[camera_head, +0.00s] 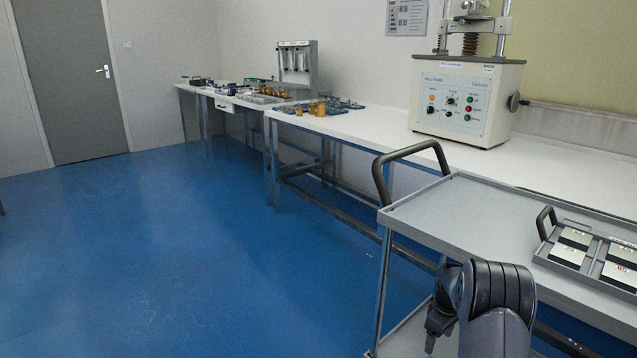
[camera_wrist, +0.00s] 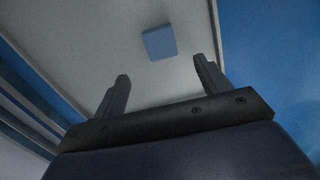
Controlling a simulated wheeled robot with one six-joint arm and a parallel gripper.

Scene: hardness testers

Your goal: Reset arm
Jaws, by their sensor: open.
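My gripper (camera_wrist: 162,76) is open in the wrist view, its two dark fingers spread apart with nothing between them. Beyond the fingertips, a small blue-grey square block (camera_wrist: 159,42) lies on a flat grey surface (camera_wrist: 100,45) with a pale raised edge; the block is apart from the fingers. I cannot tell which level of the cart this is. In the head view my dark arm shows at the lower right, in front of the grey cart (camera_head: 455,205); the fingers are not clearly visible there.
A tray (camera_head: 572,258) with several metal test blocks sits on the cart's top, right. The cart has a dark handle (camera_head: 410,158). Behind it stands a white bench (camera_head: 380,122) with a hardness tester (camera_head: 465,100). The blue floor (camera_head: 180,250) at left is clear.

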